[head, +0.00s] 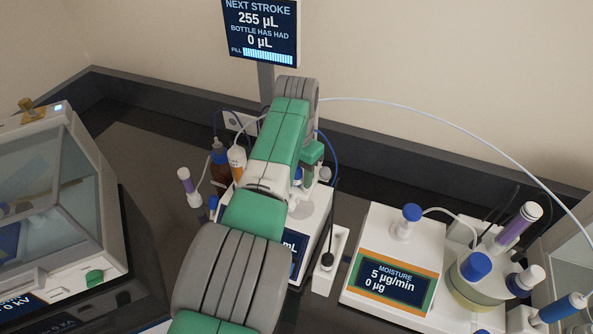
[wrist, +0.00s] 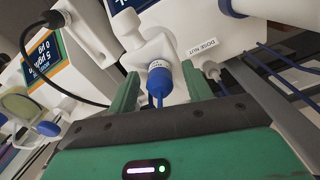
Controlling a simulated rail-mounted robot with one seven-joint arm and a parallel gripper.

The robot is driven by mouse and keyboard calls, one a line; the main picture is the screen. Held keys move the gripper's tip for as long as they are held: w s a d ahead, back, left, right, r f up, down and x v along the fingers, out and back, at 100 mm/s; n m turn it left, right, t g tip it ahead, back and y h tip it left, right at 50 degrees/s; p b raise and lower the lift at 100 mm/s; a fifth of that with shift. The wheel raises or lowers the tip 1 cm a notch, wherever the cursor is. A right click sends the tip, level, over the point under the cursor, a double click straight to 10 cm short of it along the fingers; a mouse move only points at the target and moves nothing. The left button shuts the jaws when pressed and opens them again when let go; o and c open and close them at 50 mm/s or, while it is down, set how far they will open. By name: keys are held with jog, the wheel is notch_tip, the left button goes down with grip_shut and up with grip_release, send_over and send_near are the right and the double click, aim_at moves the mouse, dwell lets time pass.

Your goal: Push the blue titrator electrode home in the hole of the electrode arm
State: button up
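In the wrist view the blue electrode (wrist: 159,82) has a round labelled blue head with a blue stem or cable at its near end. It sits at the white electrode arm (wrist: 147,55); how deep it is in the hole cannot be seen. My gripper (wrist: 160,92) is open, with one green finger on each side of the blue head and a visible gap on both sides. In the head view my own arm covers most of this area, and only a small blue part (head: 298,175) shows beside it, possibly the electrode.
A white cap (wrist: 211,70) labelled "DOSE NUT" is close to my right finger. A black-cabled probe (wrist: 55,19) stands in a white holder. The moisture unit (head: 385,240) and its vessel are at right, bottles (head: 237,160) at left, a glass-covered instrument (head: 50,200) at far left.

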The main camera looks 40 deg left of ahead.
jog(key=shift+r+p, duration=0.5)
jog(key=shift+r, duration=3.45)
jog(key=shift+w, duration=0.1)
